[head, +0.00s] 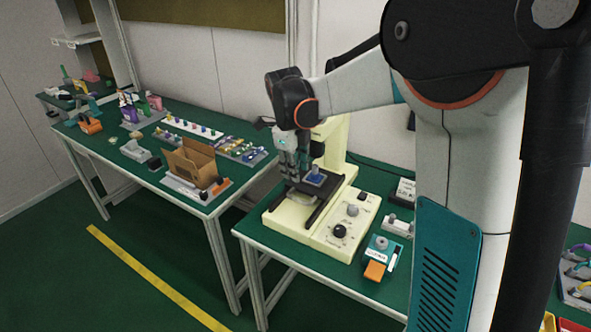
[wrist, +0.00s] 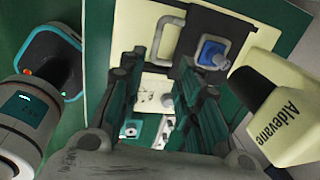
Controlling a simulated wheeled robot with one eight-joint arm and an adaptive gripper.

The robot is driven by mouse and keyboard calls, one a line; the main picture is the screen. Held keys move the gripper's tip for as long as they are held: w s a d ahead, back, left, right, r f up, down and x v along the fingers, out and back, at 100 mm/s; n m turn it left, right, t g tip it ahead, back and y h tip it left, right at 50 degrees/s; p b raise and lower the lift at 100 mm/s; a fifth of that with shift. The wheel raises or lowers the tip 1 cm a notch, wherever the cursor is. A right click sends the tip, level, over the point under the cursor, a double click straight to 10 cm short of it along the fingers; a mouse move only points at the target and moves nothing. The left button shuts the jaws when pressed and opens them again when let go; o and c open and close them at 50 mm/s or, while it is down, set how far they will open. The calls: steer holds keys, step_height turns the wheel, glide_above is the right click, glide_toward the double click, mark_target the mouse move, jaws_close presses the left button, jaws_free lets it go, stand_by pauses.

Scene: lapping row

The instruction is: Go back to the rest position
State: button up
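My gripper (head: 291,170) is over the dark stage of a cream machine (head: 290,225) on the green-topped bench. In the wrist view its two dark green fingers (wrist: 158,80) stand apart with a clear gap and nothing held between them. A blue block (head: 315,178) with a grey knob on top sits on the dark stage, just right of my gripper. The blue block also shows in the wrist view (wrist: 213,52), beyond the right finger. My arm comes in from the right in the head view.
The machine's cream upper housing (wrist: 285,110), marked Aldevane, is close on the right in the wrist view. A teal device (head: 380,250) and an orange block (head: 374,271) lie in front. A cardboard box (head: 190,162) stands on the left bench. Green floor is open in front.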

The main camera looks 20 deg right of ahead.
steer(key=shift+s, duration=0.1)
steer(key=s+a+r+n+t, duration=0.2)
steer(key=s+a+n+t, duration=0.1)
steer(key=s+n, duration=1)
steer(key=s+a+r+n+t+y, duration=0.1)
steer(key=s+a+r+n+t, duration=0.1)
steer(key=s+n, duration=1.1)
steer(key=a+n+t, duration=0.1)
steer(key=a+n, duration=0.1)
steer(key=shift+a+r+n+y, duration=0.2)
steer(key=shift+n+y, duration=0.1)
